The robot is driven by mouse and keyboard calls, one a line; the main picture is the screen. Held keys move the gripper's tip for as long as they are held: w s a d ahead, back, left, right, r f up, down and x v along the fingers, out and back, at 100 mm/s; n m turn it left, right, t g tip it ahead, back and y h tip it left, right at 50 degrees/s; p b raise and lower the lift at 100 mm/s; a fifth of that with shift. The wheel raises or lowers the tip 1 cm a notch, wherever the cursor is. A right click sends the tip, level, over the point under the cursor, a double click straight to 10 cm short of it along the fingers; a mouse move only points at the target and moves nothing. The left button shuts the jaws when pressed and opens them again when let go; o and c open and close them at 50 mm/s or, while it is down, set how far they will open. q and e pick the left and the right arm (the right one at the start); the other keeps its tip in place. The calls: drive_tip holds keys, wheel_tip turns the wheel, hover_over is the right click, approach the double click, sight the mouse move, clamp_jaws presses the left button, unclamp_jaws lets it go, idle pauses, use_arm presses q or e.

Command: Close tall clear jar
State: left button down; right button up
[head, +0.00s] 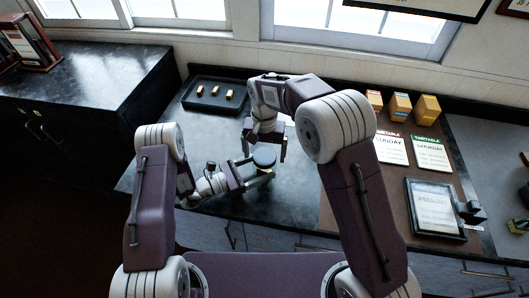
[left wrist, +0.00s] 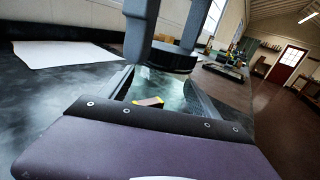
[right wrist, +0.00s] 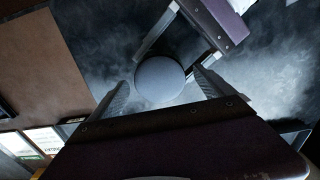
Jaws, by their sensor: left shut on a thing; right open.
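The tall clear jar (left wrist: 165,90) stands between the fingers of my left gripper (left wrist: 162,88), which is shut on it from the side. A small yellow and pink thing (left wrist: 148,102) shows through the clear wall. A dark round lid (head: 264,156) is at the jar's top; it is a plain grey disc from above in the right wrist view (right wrist: 160,79). I cannot tell whether the lid is fully seated. My right gripper (head: 265,150) points down from above, open, with its fingers on either side of the lid. Most of the jar is hidden in the head view.
A black tray (head: 190,106) with several small blocks lies at the back left. A brown board (head: 345,215) at right carries timetable cards, yellow boxes (head: 427,110) and a dark-framed panel (head: 436,232). A white sheet (left wrist: 60,53) lies nearby. The counter's front edge is close.

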drive_tip(key=shift+r, duration=0.1)
wheel_tip(320, 180, up, 12)
idle(0.4)
use_arm(q)
drive_tip(key=shift+c, duration=0.3)
unclamp_jaws()
drive_tip(key=shift+s+a, duration=0.15)
drive_tip(key=shift+a, duration=0.25)
drive_tip(key=b+v, duration=0.2)
drive_tip(key=v, duration=0.5)
drive_tip(key=shift+s+a, duration=0.15)
drive_tip(key=shift+a, duration=0.05)
drive_tip(key=shift+s+a, duration=0.25)
drive_tip(key=shift+a, duration=0.05)
use_arm(e)
wheel_tip(320, 180, down, 2)
drive_tip(key=shift+f, duration=0.15)
